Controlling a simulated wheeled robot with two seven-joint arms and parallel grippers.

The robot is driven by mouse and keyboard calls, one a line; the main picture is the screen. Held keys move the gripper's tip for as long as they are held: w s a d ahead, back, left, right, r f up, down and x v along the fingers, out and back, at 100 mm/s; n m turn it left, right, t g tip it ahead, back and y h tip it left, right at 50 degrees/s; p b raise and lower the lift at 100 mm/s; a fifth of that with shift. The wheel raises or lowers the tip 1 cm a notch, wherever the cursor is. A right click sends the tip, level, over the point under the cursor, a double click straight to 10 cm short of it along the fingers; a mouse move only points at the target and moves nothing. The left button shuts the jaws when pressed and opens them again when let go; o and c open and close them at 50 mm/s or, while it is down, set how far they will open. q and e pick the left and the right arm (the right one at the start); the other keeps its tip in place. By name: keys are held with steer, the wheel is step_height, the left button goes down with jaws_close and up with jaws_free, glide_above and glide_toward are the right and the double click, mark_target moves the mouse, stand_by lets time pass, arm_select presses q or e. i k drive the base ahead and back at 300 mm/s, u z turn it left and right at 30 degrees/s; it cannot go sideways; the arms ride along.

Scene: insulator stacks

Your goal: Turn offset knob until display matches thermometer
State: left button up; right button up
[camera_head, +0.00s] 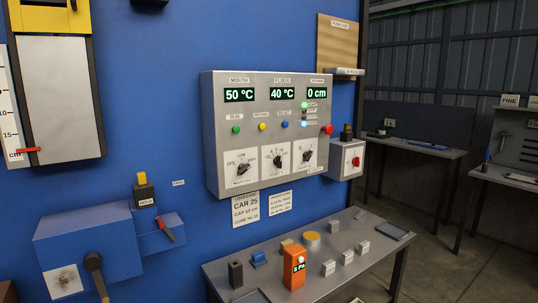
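A grey control box (270,130) is on the blue wall. Its left display (240,95) reads 50 °C, its middle display (283,93) 40 °C and its right display (317,92) 0 cm. Three dark knobs sit below on white plates: a left knob (243,168), a middle knob (278,161) and a right knob (307,156). Their small labels are mostly unreadable, so I cannot tell which is the offset knob. No thermometer is clearly recognizable. An orange handheld meter (294,268) with a small lit screen stands on the table. Neither gripper is in view.
A small box with a red switch (356,161) adjoins the control box's right side. A blue machine (88,245) with levers projects at left. Open floor lies at right.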

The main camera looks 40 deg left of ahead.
mark_target(277, 160)
steer(key=u, duration=1.1)
steer(key=i, duration=1.1)
steer(key=u, duration=1.2)
